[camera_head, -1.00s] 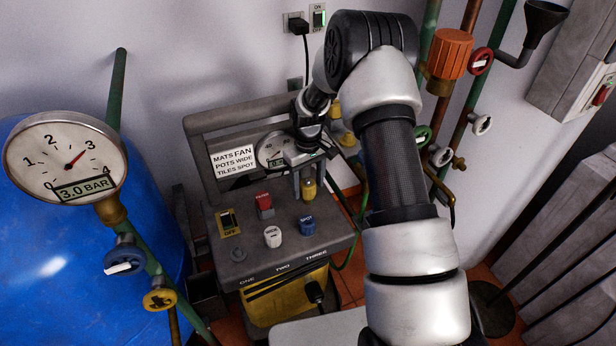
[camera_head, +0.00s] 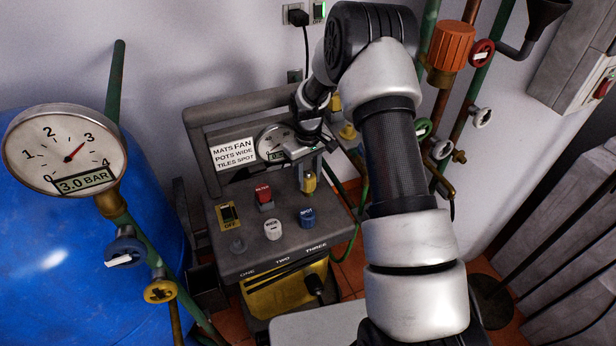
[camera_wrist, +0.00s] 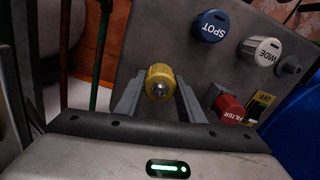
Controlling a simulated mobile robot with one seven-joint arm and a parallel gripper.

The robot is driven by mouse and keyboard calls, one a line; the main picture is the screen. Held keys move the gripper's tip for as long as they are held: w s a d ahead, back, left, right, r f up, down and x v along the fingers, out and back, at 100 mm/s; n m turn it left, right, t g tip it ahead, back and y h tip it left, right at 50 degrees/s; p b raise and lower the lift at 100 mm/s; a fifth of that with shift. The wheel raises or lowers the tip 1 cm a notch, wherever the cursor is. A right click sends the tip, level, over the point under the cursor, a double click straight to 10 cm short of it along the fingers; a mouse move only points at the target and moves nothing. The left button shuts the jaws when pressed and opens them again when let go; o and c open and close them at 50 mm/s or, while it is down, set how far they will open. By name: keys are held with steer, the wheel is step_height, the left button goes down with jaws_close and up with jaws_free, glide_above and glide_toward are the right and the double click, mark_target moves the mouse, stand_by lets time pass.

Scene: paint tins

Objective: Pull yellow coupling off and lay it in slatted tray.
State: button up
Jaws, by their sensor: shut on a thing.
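The yellow coupling (camera_head: 309,182) is at the back right of the grey console top, right of the red knob. In the wrist view the coupling (camera_wrist: 160,76) is a ribbed yellow ring with a metal centre. My gripper (camera_wrist: 160,84) has one grey finger on each side of it and is shut on it. In the head view my gripper (camera_head: 309,171) comes down on the coupling from above. Whether the coupling is still seated is hidden. I cannot pick out the slatted tray for certain in either view.
The console top also carries a red filter knob (camera_head: 264,193), a white wide knob (camera_head: 273,229), a blue spot knob (camera_head: 307,216) and a yellow switch (camera_head: 228,215). A gauge and sign (camera_head: 234,153) stand behind. Pipes with valves rise at right; a blue tank (camera_head: 50,265) is at left.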

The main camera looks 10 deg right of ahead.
steer(key=shift+r+p, duration=1.1)
steer(key=shift+r, duration=0.85)
steer(key=shift+r+p, duration=1.2)
steer(key=shift+r, duration=0.8)
steer(key=shift+r, duration=0.1)
